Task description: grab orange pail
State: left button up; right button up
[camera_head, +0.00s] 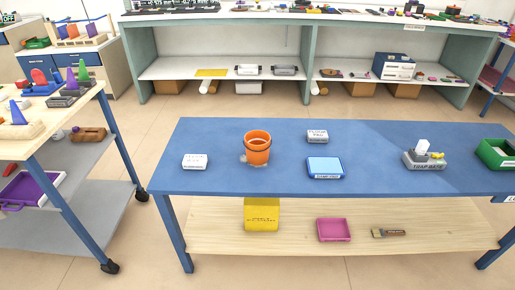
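The orange pail (257,149) stands upright on the blue top of the table (380,150), left of its middle. A dark handle shows near its rim, and a small pale patch lies on the table at its lower left. The pail's front is unobstructed. Neither of my grippers shows in the head view.
Near the pail are a white labelled block (195,162), a light blue tray (325,168) and a grey labelled block (317,136). A grey base (424,161) and a green bin (496,153) stand to the right. A wheeled cart (76,150) stands left; floor separates it from the table.

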aim_at(257, 148)
jog(key=u, duration=0.3)
jog(key=k, duration=0.4)
jog(key=u, duration=1.05)
jog(key=i, duration=1.15)
jog(key=z, duration=1)
